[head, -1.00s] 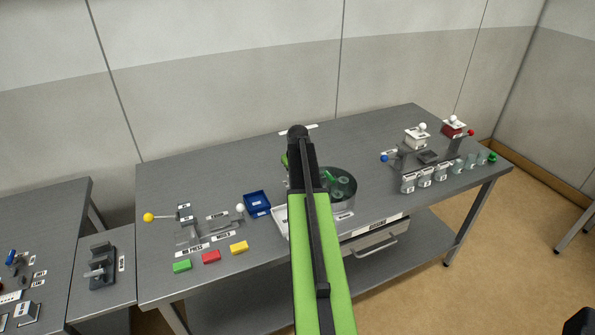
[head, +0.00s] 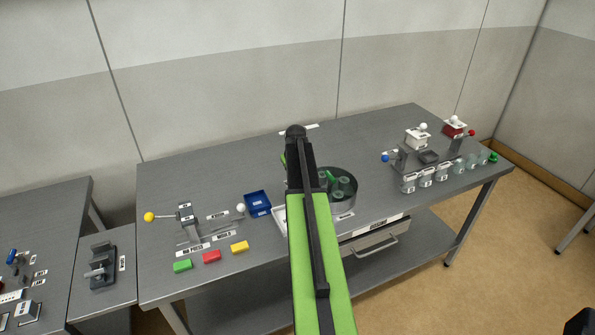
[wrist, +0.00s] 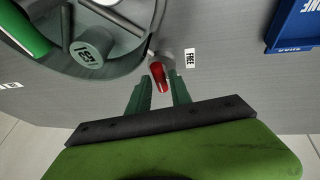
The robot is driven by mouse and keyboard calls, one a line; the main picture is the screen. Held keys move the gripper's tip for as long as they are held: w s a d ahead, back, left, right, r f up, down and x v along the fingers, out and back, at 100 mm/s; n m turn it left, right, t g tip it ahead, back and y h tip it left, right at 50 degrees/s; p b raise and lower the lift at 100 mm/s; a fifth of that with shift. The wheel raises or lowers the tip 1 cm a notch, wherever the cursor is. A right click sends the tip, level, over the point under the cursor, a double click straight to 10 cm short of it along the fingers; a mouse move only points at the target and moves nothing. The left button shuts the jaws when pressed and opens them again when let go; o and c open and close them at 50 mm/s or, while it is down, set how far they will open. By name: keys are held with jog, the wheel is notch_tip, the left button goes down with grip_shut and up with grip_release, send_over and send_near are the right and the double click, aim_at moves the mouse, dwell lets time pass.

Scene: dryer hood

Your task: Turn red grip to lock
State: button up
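In the wrist view, the red grip (wrist: 159,77) is a short red bar at the rim of the round grey vessel (wrist: 150,50), beside a label reading FREE (wrist: 190,57). My gripper (wrist: 161,84) is open, with its two dark green fingers on either side of the red grip's near end. I cannot tell whether either finger touches it. In the head view the round vessel (head: 354,200) stands on the bench just right of my arm, with green-tinted pieces inside. My arm hides the red grip and the fingertips there.
A blue tray (head: 257,204) lies left of my arm; red (head: 212,257), green (head: 182,266) and yellow (head: 239,247) blocks lie at the front left. Several jars (head: 426,179) and lever boxes (head: 417,139) stand at the right.

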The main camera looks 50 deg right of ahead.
jog(key=shift+r, duration=0.1)
jog(key=p+v, duration=1.5)
jog(key=v, duration=0.2)
jog(key=shift+p, duration=0.35)
jog(key=shift+r, duration=0.1)
